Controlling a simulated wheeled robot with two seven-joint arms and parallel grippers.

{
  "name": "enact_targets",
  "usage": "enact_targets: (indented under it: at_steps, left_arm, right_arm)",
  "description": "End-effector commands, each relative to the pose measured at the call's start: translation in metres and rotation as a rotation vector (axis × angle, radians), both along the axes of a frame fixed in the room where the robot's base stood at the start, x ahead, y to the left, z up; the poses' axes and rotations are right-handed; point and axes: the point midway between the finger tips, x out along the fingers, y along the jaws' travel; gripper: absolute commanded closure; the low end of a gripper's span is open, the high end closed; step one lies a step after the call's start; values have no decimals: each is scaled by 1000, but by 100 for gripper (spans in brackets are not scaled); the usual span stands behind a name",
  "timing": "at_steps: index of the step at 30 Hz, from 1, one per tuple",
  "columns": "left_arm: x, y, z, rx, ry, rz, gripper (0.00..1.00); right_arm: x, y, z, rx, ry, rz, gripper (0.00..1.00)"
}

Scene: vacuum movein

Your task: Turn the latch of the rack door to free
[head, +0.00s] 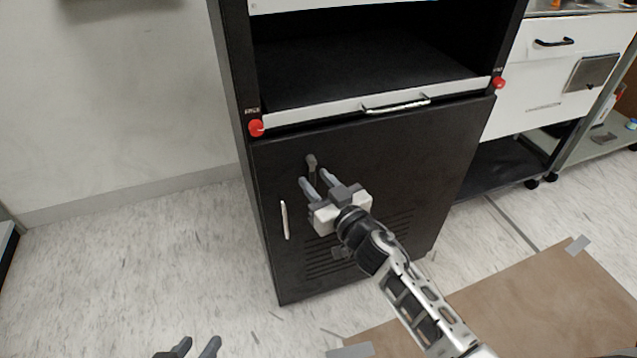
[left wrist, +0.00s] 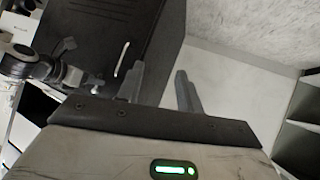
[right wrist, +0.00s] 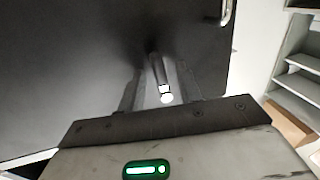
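The rack door (head: 380,150) is a black panel that looks closed, with a light handle (head: 284,220) on its left side. Its small grey latch (head: 311,161) sits near the upper left of the door and looks roughly upright. My right gripper (head: 313,177) is open and points at the latch from just in front. In the right wrist view the latch (right wrist: 160,76) shows between the two fingers, and I cannot tell whether either touches it. My left gripper (head: 201,342) is open and empty low in front, away from the rack; its fingers also show in the left wrist view (left wrist: 161,70).
Above the door is an open black bay with a light front strip, a bar handle (head: 397,106) and red knobs (head: 256,128) at both ends. A white drawer unit (head: 560,80) stands at right. Brown board (head: 560,300) lies on the floor. The floor left of the rack is clear.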

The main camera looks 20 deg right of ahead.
Motion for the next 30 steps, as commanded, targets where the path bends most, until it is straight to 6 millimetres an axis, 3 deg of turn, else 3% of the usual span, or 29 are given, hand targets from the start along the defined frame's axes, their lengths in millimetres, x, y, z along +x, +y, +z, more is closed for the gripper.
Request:
enact_targets:
  at_steps: [1,3,4,16,30]
  left_arm:
    - [0,0,0,0,0,0,64]
    - [0,0,0,0,-1,-1,64]
    - [0,0,0,0,-1,-1,64]
    - [2,1,10,3,-15,3,64]
    - [-3,15,70,14,-114,45,64]
  right_arm:
    - [0,0,0,0,0,0,79]
    - [0,0,0,1,0,0,98]
    - [0,0,0,1,0,0,100]
    - [0,-2,2,-45,-1,0,100]
    - [0,-16,10,-404,-14,1,100]
